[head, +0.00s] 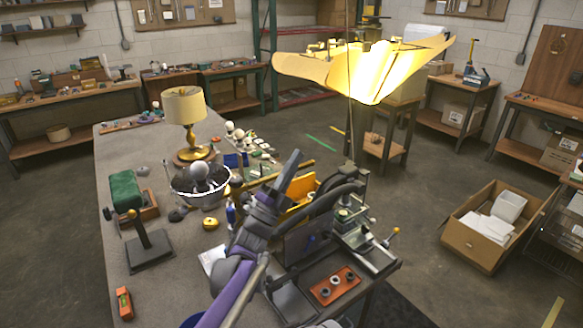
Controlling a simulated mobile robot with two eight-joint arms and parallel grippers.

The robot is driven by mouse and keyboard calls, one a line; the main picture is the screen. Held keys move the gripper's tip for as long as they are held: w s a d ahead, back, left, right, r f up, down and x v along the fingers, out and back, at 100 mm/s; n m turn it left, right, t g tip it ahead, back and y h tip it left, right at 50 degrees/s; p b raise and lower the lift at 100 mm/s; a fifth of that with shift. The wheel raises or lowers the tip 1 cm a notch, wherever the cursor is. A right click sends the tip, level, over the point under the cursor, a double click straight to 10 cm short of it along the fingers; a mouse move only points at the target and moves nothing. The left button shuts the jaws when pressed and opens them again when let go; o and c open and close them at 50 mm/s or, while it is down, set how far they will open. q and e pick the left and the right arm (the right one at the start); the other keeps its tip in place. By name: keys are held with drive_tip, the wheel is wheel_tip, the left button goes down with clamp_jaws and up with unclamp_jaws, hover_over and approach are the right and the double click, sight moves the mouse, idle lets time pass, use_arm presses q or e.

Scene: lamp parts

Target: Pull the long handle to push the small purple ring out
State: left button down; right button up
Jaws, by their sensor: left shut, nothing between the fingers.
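A metal press-like fixture (343,214) stands at the table's right edge, with a slide (367,247) and a thin lever (390,237) topped by an orange knob. A long pale metal rod (245,292) slants up from the bottom edge in front of my arm; I cannot tell whether it is the long handle. My left gripper (352,180) reaches the fixture's upper left side, shut and empty. I cannot tell whether it touches the fixture. The small purple ring cannot be made out; my arm covers much of the fixture. My right gripper is not in view.
An orange tray (348,290) with dark rings lies below the fixture. A bowl of bulbs (175,181), a lamp (184,104) and a dark lever stand (150,256) occupy the table's left. A bright yellow shade (372,72) hangs above. A cardboard box (470,240) stands on the floor.

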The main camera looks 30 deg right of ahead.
use_arm(q)
drive_tip(key=d+r+m+g+y, duration=0.1)
drive_tip(key=d+r, duration=0.3)
drive_tip(key=shift+w+r+y, duration=0.15)
drive_tip(key=shift+r+y, duration=0.15)
drive_tip(key=shift+g, duration=0.3)
idle(1.2)
